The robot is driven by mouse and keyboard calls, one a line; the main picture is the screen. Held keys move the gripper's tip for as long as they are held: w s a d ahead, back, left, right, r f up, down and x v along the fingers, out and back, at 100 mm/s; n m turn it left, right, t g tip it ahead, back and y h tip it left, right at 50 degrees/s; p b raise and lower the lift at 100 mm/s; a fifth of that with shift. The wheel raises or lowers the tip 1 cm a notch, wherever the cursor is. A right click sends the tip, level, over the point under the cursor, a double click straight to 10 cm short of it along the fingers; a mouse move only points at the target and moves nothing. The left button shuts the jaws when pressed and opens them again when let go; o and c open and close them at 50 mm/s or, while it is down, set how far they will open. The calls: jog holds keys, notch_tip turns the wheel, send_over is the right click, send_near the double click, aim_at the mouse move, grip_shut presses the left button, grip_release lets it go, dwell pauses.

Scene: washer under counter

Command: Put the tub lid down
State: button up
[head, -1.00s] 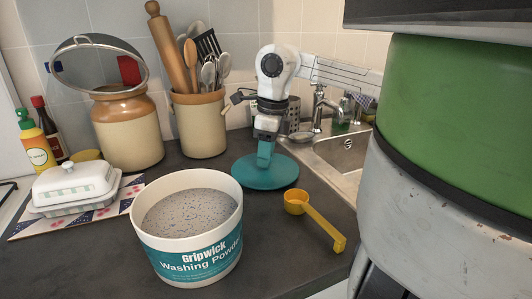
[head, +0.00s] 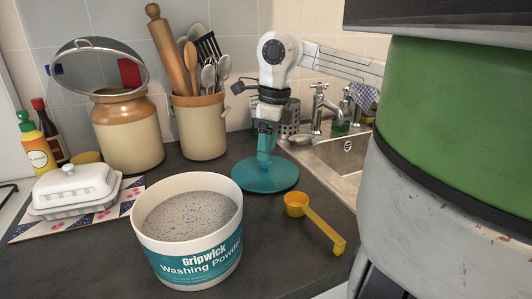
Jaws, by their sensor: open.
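The teal round tub lid (head: 264,179) lies flat on the dark worktop, behind and to the right of the washing powder tub (head: 195,252). Its upright teal handle (head: 265,150) stands up from its middle. My gripper (head: 267,129) is just above the lid, pointing down, with its jaws open at the top of the handle. Whether the fingers still touch the handle cannot be made out. The white tub has no lid on and shows speckled powder inside.
Bare worktop lies around the lid.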

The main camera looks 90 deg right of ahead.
aim_at(272, 172)
notch_tip(272, 172, up, 9)
jog(key=s, duration=0.1)
jog(key=shift+p, duration=0.45)
jog(key=shift+a, duration=0.1)
